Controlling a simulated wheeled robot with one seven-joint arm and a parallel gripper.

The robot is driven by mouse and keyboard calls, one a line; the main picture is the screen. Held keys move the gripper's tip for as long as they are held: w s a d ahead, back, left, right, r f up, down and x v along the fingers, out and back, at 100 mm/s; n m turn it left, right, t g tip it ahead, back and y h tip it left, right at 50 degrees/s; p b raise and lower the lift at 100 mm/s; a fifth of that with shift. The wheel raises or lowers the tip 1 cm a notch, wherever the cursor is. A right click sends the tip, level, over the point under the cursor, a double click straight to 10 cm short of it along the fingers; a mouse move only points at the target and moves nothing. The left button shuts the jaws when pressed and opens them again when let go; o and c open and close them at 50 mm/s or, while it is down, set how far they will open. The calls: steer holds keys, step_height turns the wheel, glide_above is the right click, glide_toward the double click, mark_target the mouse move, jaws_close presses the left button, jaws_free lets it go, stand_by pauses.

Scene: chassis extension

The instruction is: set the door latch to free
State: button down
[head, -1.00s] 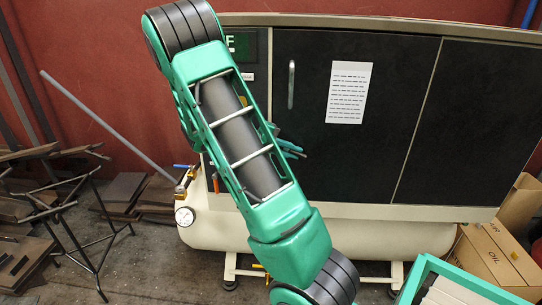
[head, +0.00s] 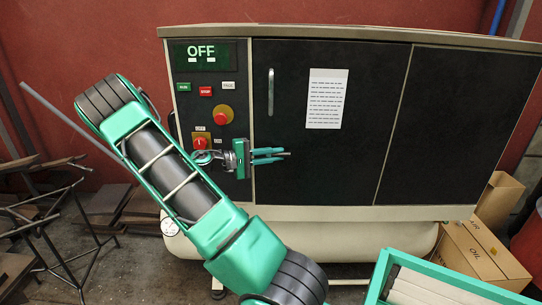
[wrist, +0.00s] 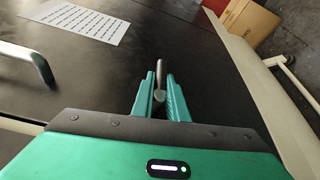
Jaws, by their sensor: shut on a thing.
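The door latch (head: 287,153) shows as a small grey metal lever at my fingertips, in front of the dark cabinet door (head: 330,170). In the wrist view the latch (wrist: 161,75) is a grey rod with a round end, between the two green fingers. My gripper (head: 270,155) points right across the door, shut on the latch. The gripper also shows in the wrist view (wrist: 159,95). The fingers hide part of the latch, and I cannot tell which setting it is at.
A vertical handle (head: 270,92) and a printed sheet (head: 326,98) are on the door. The control panel (head: 212,90) at left reads OFF and has red knobs close to my wrist. Cardboard boxes (head: 480,250) stand at right. A metal stand (head: 60,235) is at left.

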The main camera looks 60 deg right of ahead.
steer(key=shift+w+a+f, duration=0.1)
steer(key=shift+w, duration=0.3)
steer(key=c, duration=1.7)
jaws_free()
steer(key=shift+c, duration=0.2)
steer(key=shift+s, duration=0.15)
steer(key=shift+s, duration=0.15)
steer(key=v, duration=1)
steer(key=shift+w+a, duration=0.25)
steer(key=shift+w, duration=0.1)
steer(key=shift+s, duration=0.1)
